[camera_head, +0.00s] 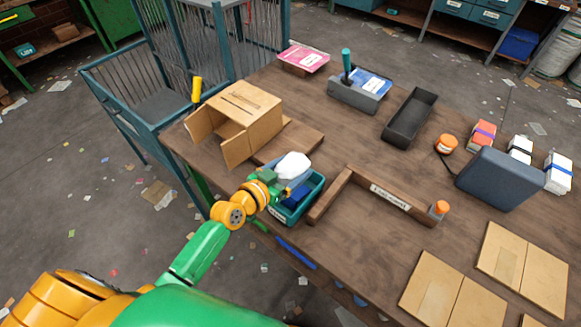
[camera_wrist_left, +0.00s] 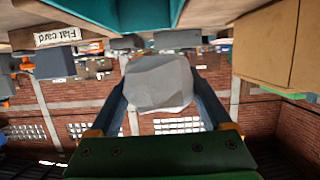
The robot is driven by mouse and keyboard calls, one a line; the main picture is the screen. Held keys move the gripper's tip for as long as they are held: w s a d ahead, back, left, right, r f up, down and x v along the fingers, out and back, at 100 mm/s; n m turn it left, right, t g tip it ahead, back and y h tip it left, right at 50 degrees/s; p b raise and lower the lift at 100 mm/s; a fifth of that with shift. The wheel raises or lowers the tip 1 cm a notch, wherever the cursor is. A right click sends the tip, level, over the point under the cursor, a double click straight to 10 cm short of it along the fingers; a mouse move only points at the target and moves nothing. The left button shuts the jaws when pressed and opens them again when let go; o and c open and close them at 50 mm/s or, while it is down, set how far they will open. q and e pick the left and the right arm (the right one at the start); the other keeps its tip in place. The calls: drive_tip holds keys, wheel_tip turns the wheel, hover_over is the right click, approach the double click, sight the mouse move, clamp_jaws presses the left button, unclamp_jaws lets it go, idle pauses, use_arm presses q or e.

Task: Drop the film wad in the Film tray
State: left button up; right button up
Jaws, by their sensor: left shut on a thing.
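The film wad is a pale, faceted lump; it shows white in the head view (camera_head: 293,165) and grey in the left wrist view (camera_wrist_left: 158,84). My left gripper (camera_head: 284,179) is shut on it, with a finger on each side of the wad (camera_wrist_left: 160,92). A teal open tray (camera_head: 318,189) stands at the table's near edge, and the wad is held above or just beside it. The tray's label is too small to read, so I cannot confirm it is the Film tray. Its teal wall also shows at the top of the wrist view (camera_wrist_left: 185,12). My right gripper is out of view.
A cardboard box (camera_head: 250,103) with open flaps stands left of the tray. A wooden corner piece (camera_head: 335,193) with a label lies right of it. A black tray (camera_head: 409,115), a grey-blue bin (camera_head: 500,180) and flat cardboard (camera_head: 440,290) are farther right. Bare table lies between.

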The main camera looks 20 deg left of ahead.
sight(281, 178)
use_arm(q)
drive_tip(key=shift+f, duration=0.3)
drive_tip(key=o, duration=1.1)
drive_tip(key=shift+s, duration=0.15)
drive_tip(key=v, duration=0.7)
drive_tip(key=shift+r, duration=0.15)
